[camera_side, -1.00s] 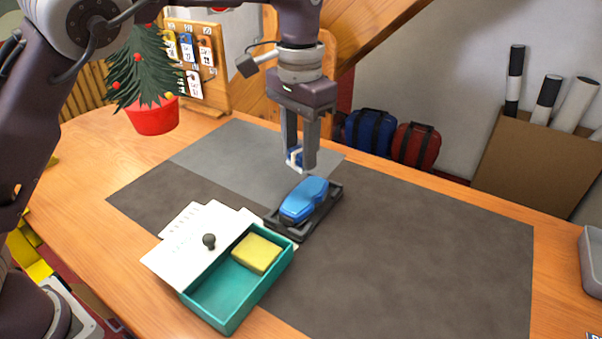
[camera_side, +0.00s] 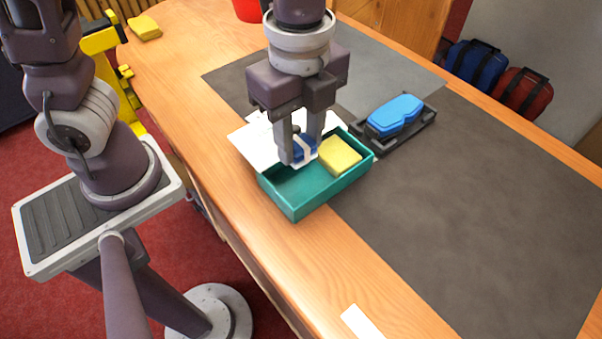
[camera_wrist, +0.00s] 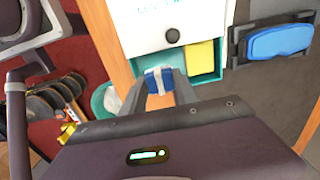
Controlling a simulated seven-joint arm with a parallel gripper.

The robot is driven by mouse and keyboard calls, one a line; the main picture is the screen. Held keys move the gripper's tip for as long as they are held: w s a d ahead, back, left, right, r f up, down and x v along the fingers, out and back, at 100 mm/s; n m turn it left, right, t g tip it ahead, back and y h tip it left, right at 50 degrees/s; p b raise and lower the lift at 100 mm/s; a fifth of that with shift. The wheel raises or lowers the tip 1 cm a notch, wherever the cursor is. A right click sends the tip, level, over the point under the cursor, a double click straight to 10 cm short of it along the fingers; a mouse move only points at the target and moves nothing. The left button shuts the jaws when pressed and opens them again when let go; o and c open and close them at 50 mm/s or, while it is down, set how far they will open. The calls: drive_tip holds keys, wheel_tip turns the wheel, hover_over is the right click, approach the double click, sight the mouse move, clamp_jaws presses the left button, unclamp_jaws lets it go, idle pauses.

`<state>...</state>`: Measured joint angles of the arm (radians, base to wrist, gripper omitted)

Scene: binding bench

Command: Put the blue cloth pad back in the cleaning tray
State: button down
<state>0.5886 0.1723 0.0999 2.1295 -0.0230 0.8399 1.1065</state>
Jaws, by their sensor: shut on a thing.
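My gripper (camera_side: 302,158) is shut on the blue cloth pad (camera_side: 306,145), which has a white band around it. The pad is over the left part of the teal cleaning tray (camera_side: 298,205); its exact height above the floor of the tray is hard to tell. In the wrist view the pad (camera_wrist: 153,84) sits between the fingertips, in front of the tray. A yellow sponge (camera_side: 339,155) lies in the right part of the tray. The left part looks empty below the pad.
White printed cards (camera_side: 247,141) lie behind the tray; a dark round knob (camera_wrist: 172,36) shows against white in the wrist view. A blue object (camera_side: 396,114) sits in a black holder (camera_side: 412,135) right of the tray. The dark mat (camera_side: 450,220) is clear farther right.

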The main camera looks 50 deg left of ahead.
sight(300, 184)
wheel_tip(300, 184, down, 7)
drive_tip(key=shift+r, duration=0.1)
drive_tip(key=c, duration=0.9)
unclamp_jaws()
drive_tip(key=shift+c, duration=0.2)
wheel_tip(300, 184, up, 12)
drive_tip(key=shift+r, duration=0.1)
drive_tip(key=s+a+r+n+t, duration=0.2)
drive_tip(key=s+a+n, duration=0.2)
drive_tip(key=n, duration=0.5)
drive_tip(key=s+a+r+n+t, duration=0.1)
drive_tip(key=s+a+n+t, duration=0.2)
drive_tip(key=a+n, duration=0.6)
drive_tip(key=shift+s+r+t, duration=0.3)
drive_tip(key=shift+s+r, duration=0.05)
drive_tip(key=shift+s, duration=0.25)
drive_tip(key=shift+a, duration=0.1)
